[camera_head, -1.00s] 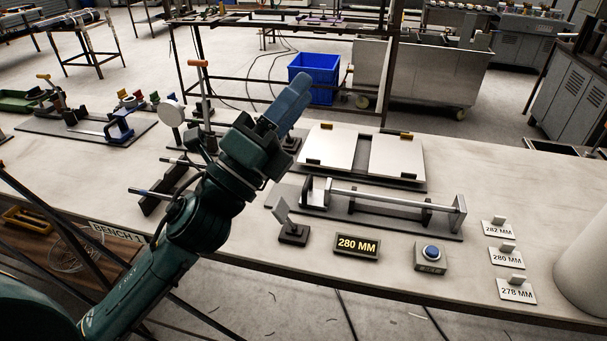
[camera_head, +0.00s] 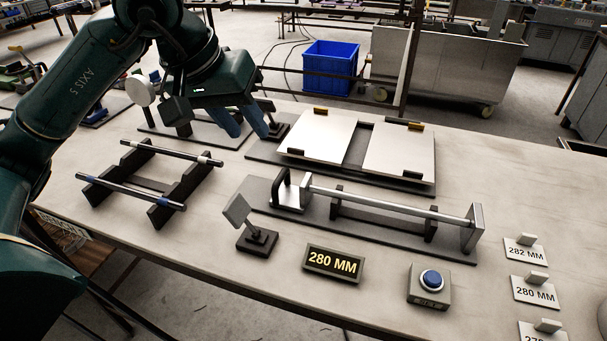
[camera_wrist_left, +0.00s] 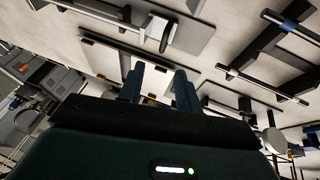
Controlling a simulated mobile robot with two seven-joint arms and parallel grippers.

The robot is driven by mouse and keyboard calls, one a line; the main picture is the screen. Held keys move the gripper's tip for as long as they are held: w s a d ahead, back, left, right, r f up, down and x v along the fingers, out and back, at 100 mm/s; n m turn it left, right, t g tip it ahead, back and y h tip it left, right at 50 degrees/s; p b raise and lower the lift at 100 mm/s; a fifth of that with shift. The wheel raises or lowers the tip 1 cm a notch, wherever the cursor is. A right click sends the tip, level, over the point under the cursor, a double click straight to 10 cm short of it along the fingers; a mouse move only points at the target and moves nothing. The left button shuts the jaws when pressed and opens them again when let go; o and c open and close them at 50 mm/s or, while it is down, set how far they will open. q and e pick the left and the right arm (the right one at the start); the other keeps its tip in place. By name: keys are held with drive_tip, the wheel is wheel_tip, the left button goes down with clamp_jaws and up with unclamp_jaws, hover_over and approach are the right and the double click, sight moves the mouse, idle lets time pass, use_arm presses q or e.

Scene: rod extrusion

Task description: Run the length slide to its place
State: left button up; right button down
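The length slide (camera_head: 289,192), a metal block with a black handle, sits at the left end of a long grey fixture base (camera_head: 372,239). A silver rod (camera_head: 395,203) lies along the fixture, between the slide and an upright end plate (camera_head: 475,227). The black handle also shows in the left wrist view (camera_wrist_left: 166,37). A display (camera_head: 333,263) in front reads 280 MM. My left gripper (camera_head: 245,124) is open and empty, pointing down behind and left of the slide, apart from it. Its two separated fingers show in the left wrist view (camera_wrist_left: 158,86). My right gripper is not in view.
A black rack (camera_head: 167,203) with two rods stands at the left. A tilted plate on a stand (camera_head: 239,212) is close to the slide's front left. Two pale panels (camera_head: 399,153) lie behind the fixture. A blue button (camera_head: 431,279) and number cards (camera_head: 525,249) are at the right.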

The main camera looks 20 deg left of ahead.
sight(279, 176)
use_arm(q)
drive_tip(key=x, duration=0.9)
drive_tip(key=a+x, duration=0.1)
drive_tip(key=x, duration=0.3)
drive_tip(key=shift+w+d+f, duration=0.1)
drive_tip(key=shift+w+f, duration=0.2)
drive_tip(key=shift+f, duration=0.05)
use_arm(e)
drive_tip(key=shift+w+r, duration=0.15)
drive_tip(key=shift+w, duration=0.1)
